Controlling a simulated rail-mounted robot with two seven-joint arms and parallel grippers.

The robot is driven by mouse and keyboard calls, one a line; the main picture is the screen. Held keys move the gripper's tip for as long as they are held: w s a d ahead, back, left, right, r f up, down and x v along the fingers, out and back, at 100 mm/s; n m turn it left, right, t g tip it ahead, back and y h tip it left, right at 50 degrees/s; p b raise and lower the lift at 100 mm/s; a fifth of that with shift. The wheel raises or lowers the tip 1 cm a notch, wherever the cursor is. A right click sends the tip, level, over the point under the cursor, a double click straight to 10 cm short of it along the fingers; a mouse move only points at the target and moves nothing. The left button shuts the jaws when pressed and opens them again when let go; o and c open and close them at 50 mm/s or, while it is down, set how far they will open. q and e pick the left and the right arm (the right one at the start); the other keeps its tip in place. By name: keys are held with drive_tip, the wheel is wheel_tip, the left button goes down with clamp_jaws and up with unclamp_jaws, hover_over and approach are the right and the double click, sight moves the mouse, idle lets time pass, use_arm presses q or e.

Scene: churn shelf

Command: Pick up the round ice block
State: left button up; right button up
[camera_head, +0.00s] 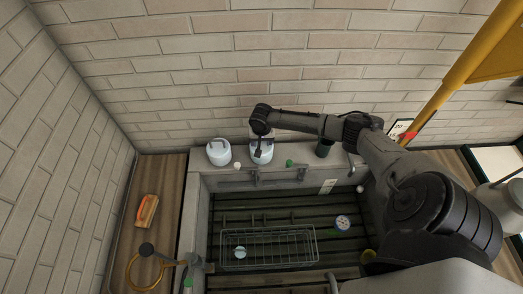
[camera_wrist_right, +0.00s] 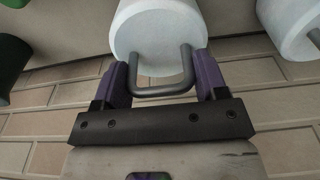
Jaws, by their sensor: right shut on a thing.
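A round ice block (camera_head: 262,153), a pale white-blue cylinder with a grey metal handle, stands on the ledge against the brick wall in the head view. My right gripper (camera_head: 259,138) is over its top. In the right wrist view, the purple fingers of my right gripper (camera_wrist_right: 162,77) are on both sides of the handle of the white block (camera_wrist_right: 158,30), shut on it. The block's far side is hidden. A similar white round block (camera_head: 219,153) with a handle stands to its left. My left gripper is not in view.
A dark green cylinder (camera_head: 323,149) and a small green item (camera_head: 289,163) are on the ledge to the right. A wire basket (camera_head: 290,248) lies in the slatted trough below.

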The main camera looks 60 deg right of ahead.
drive_tip(key=shift+c, duration=1.4)
clamp_jaws()
drive_tip(key=shift+r, duration=0.15)
